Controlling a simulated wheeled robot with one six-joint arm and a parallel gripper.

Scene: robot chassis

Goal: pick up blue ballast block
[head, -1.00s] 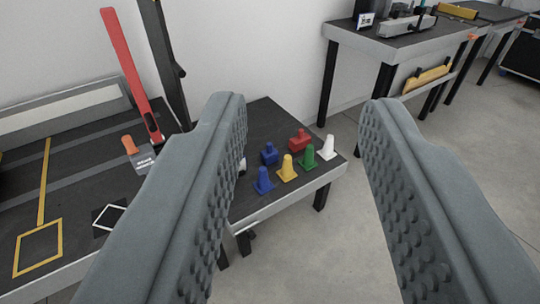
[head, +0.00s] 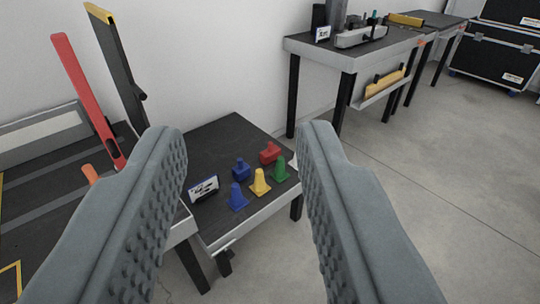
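The blue ballast block (head: 241,170), a small block with a knob on top, stands on the dark-topped small table (head: 215,145). A red block (head: 270,153) of the same kind stands just behind it to the right. My gripper (head: 245,140) is open and empty. Its two grey studded fingers frame the small table in the picture, and the blocks show between and beyond them, apart from them.
Blue (head: 237,197), yellow (head: 260,182) and green (head: 280,169) cones stand in front of the blocks. A small sign (head: 203,189) stands left of them. A red bar (head: 85,95) and a black post (head: 118,70) rise at left. Open floor (head: 430,190) lies right.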

